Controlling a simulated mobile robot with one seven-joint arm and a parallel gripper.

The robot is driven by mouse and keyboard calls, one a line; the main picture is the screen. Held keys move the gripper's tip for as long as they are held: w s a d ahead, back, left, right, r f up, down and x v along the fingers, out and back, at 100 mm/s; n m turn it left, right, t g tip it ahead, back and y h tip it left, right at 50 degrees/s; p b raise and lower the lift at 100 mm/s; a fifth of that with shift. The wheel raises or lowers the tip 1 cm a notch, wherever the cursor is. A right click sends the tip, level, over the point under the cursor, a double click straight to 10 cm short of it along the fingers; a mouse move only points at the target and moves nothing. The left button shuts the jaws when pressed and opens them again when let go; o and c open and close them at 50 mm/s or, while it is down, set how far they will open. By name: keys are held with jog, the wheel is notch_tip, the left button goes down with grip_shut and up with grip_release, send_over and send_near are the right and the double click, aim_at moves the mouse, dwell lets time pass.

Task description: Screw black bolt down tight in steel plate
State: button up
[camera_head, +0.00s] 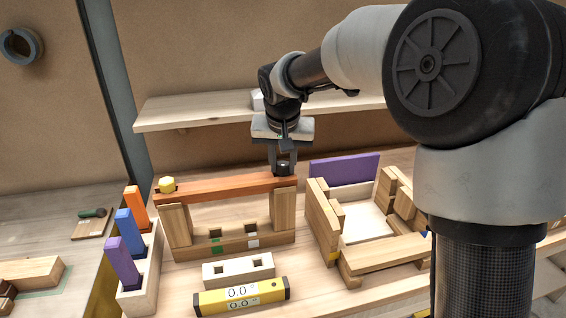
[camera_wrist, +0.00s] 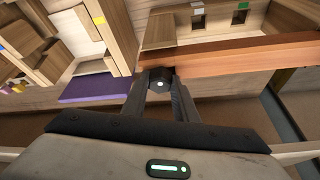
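The black bolt (camera_wrist: 160,78) has a hexagonal head and stands at one end of a reddish-brown bar (camera_head: 225,187). The bar lies across two wooden uprights; in the wrist view the bar (camera_wrist: 235,60) runs off to the right. My gripper (camera_head: 283,165) points down over the bar's right end, its fingers on both sides of the bolt head and appearing to touch it. In the wrist view my gripper (camera_wrist: 160,84) closes around the head. The bolt's shank is hidden. I cannot make out a clearly steel plate.
A holder (camera_head: 140,285) with orange, blue and purple blocks stands at left. A yellow level (camera_head: 241,296) and a slotted wooden block (camera_head: 239,269) lie in front. A wooden frame (camera_head: 370,225) stands at right; a shelf (camera_head: 200,117) is behind.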

grip_shut()
jog(key=shift+a+f+m+h+b, duration=0.2)
jog(key=shift+f+m+h+b, duration=0.1)
jog(key=shift+m+b, duration=0.4)
jog(key=shift+a+m, duration=0.1)
jog(key=shift+m, duration=0.5)
jog(key=m+h, duration=0.2)
jog(key=m, duration=0.2)
jog(key=shift+r+g, duration=0.15)
jog(key=shift+g, duration=0.25)
jog(key=shift+s+m, duration=0.1)
jog(key=shift+m, duration=0.7)
